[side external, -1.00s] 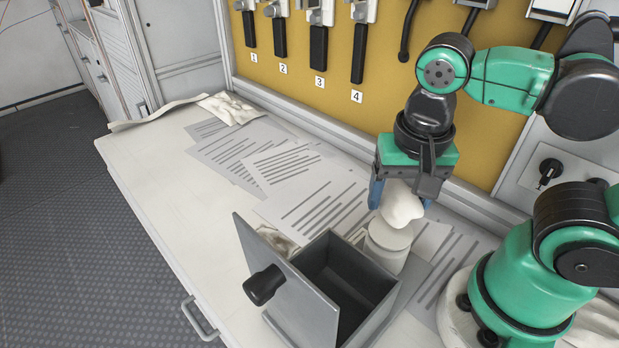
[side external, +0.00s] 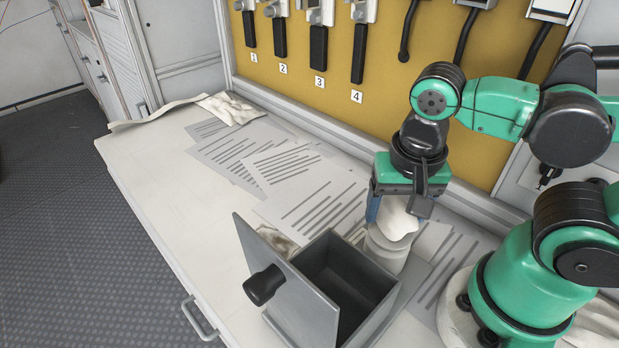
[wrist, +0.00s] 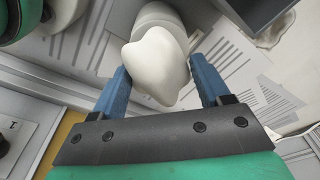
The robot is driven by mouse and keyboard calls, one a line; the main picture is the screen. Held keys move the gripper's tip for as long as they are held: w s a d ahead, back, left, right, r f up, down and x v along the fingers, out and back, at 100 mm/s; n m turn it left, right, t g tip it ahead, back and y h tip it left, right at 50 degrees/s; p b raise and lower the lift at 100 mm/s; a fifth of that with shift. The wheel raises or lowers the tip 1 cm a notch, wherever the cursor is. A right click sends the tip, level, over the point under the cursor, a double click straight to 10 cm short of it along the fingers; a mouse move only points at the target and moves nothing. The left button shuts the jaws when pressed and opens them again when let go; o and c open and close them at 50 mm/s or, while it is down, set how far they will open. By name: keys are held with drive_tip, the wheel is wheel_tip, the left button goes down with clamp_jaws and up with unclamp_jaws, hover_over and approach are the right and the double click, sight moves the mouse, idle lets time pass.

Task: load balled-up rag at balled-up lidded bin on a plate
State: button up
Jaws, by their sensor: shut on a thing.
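A white balled-up rag (side external: 398,217) is between the two blue fingers of my gripper (side external: 390,208), which is shut on it. It also shows in the wrist view (wrist: 157,67) between my gripper's fingers (wrist: 165,88). The rag is directly above a white cylindrical container (side external: 387,248), whose top it partly hides. I cannot tell whether the rag touches the container. A grey open box (side external: 340,280) stands just left of the container. Its lid (side external: 265,255), with a black knob, stands tilted up at the left side. The box looks empty inside.
Printed papers (side external: 285,170) lie on the white worktop (side external: 160,190). A whitish cloth (side external: 225,108) lies at the far left end. A yellow panel with numbered black-handled switches (side external: 318,50) stands behind. The worktop's left part is clear.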

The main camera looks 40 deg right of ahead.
sight(393, 199)
drive_tip(key=shift+f, duration=0.6)
idle(1.2)
drive_tip(key=shift+r, duration=3.55)
drive_tip(key=shift+w+r, duration=0.1)
drive_tip(key=shift+w, duration=0.15)
drive_tip(key=w+d+r+n+y, duration=0.1)
drive_tip(key=w+d+n, duration=0.1)
drive_tip(key=w+n, duration=0.7)
drive_tip(key=w, duration=0.7)
drive_tip(key=shift+w+r, duration=0.2)
drive_tip(key=shift+r, duration=0.05)
